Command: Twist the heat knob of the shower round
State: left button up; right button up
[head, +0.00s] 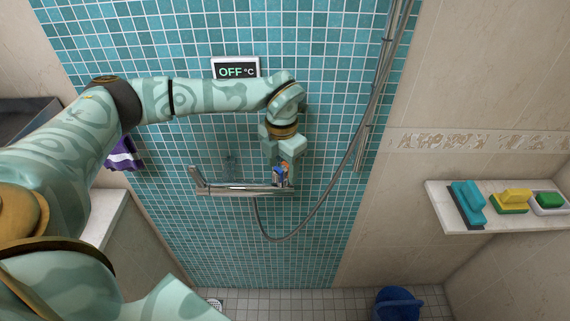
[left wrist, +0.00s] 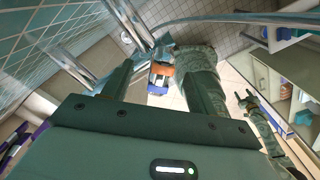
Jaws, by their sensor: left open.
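The heat knob (head: 281,174), with orange, blue and white marks, sits at the right end of the chrome shower mixer (head: 232,190) on the tiled wall. My left gripper (head: 281,172) comes down over it from above. In the left wrist view the knob (left wrist: 160,77) shows between the tips of my open left gripper (left wrist: 156,74). I cannot tell whether either finger touches it. The display (head: 236,70) above reads OFF °C. A small, pronged shape that looks like my right gripper (left wrist: 246,100) is at the right in the left wrist view; its opening is unclear.
A grey hose (head: 300,233) loops from the mixer to a riser rail (head: 375,110) at right. A white shelf (head: 435,193) holds sponges and a soap dish. A blue bucket (head: 398,303) is on the floor. A purple cloth (head: 124,153) hangs at left.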

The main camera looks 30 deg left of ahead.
pick_arm(q)
notch_tip(320, 180, up, 7)
jog(key=p, duration=0.6)
jog(key=shift+f, duration=0.2)
